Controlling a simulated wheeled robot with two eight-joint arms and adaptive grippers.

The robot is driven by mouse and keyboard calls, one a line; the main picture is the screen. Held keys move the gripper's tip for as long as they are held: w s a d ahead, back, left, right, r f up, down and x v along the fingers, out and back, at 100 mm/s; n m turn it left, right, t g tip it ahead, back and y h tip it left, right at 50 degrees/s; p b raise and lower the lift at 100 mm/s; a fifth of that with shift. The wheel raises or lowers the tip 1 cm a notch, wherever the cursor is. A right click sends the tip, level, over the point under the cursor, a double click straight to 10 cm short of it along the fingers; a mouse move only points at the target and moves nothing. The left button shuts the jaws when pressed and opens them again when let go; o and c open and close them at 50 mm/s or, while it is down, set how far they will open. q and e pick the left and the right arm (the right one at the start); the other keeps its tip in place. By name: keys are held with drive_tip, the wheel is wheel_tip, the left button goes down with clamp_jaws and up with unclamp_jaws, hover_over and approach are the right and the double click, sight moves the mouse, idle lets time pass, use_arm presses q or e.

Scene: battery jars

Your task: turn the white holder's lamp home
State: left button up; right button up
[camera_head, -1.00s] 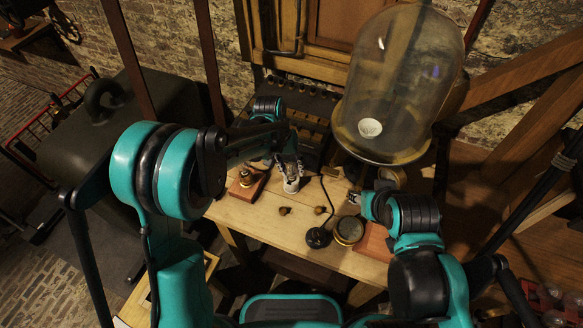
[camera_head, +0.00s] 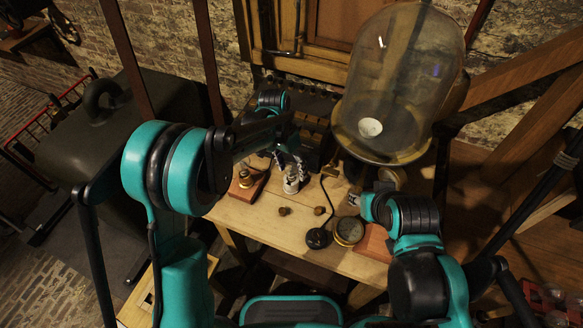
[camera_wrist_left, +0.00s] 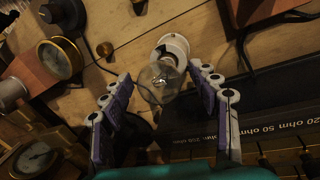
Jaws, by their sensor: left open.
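The white holder (camera_head: 291,186) stands on the table below my left gripper (camera_head: 286,162). In the left wrist view the holder (camera_wrist_left: 174,45) shows as a white ring. A clear glass lamp (camera_wrist_left: 160,82) sits at it, with its bulb toward the camera; I cannot tell how deep it is seated. My left gripper (camera_wrist_left: 165,100) is open, its fingers on either side of the lamp and apart from it. My right gripper (camera_head: 355,198) is near the table's right side, too small to tell if open.
A brass holder on a wooden base (camera_head: 247,180) stands left of the white one. Two small knobs (camera_head: 284,211) (camera_head: 319,211), a black round base (camera_head: 318,238) and a brass gauge (camera_head: 348,231) are in front. A resistance box (camera_wrist_left: 240,128) and glass bell jar (camera_head: 400,80) are behind.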

use_arm(q)
drive_tip(key=shift+r, duration=0.1)
drive_tip(key=v, duration=1.2)
drive_tip(key=s+a+r+n+t, duration=0.4)
drive_tip(key=s+a+r, duration=0.1)
drive_tip(key=s+a, duration=0.4)
drive_tip(key=s+a+f+n+t+y, duration=0.2)
drive_tip(key=s+a, duration=0.4)
drive_tip(key=s, duration=0.4)
wheel_tip(320, 180, down, 2)
drive_tip(key=n+t, duration=0.1)
drive_tip(key=t, duration=0.1)
drive_tip(key=shift+a+t, duration=0.3)
drive_tip(key=shift+a, duration=0.1)
